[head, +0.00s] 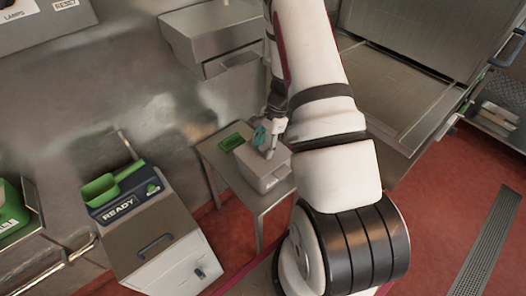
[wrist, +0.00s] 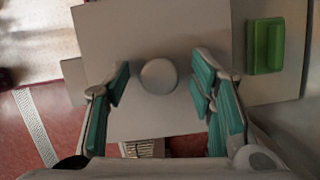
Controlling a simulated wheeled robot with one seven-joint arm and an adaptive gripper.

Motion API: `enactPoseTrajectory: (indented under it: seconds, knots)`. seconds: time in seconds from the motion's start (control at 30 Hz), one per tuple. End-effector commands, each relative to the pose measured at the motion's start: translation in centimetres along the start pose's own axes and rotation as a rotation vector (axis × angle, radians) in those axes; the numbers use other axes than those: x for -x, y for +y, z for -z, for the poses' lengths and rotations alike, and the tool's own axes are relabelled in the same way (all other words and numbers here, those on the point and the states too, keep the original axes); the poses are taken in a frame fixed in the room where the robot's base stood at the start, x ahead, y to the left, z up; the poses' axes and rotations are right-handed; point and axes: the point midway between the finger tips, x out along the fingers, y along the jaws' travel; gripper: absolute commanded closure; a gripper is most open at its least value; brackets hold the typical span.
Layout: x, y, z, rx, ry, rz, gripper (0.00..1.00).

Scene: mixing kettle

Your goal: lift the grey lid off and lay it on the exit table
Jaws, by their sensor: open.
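The grey lid (wrist: 135,40) fills the middle of the wrist view as a flat square plate with a round knob (wrist: 158,76) on top. In the head view the grey box-like body (head: 268,180) stands on a small metal table (head: 238,188), with my gripper (head: 268,138) over its top. My gripper (wrist: 158,90) is open, its teal-padded fingers on either side of the knob with gaps visible. My arm hides part of the table. I cannot tell which table is the exit table.
A green tray (head: 232,142) lies beside the box on the small table, and in the wrist view (wrist: 265,46) it is at the right. A grey cabinet (head: 155,240) with a READY panel and green scoop (head: 112,184) stands left. A metal counter (head: 385,95) is behind my arm.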

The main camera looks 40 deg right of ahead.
Motion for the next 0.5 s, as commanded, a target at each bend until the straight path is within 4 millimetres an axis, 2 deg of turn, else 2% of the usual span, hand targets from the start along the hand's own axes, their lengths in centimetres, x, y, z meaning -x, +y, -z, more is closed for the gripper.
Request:
enactPoseTrajectory:
  seconds: [0.07,0.3,0.5]
  knots:
    - [0.01,0.02,0.0,0.0,0.0,0.0,0.5]
    - [0.0,0.02,-0.01,0.0,0.0,-0.001,1.0]
    - [0.3,0.03,-0.1,0.001,0.0,-0.001,1.0]
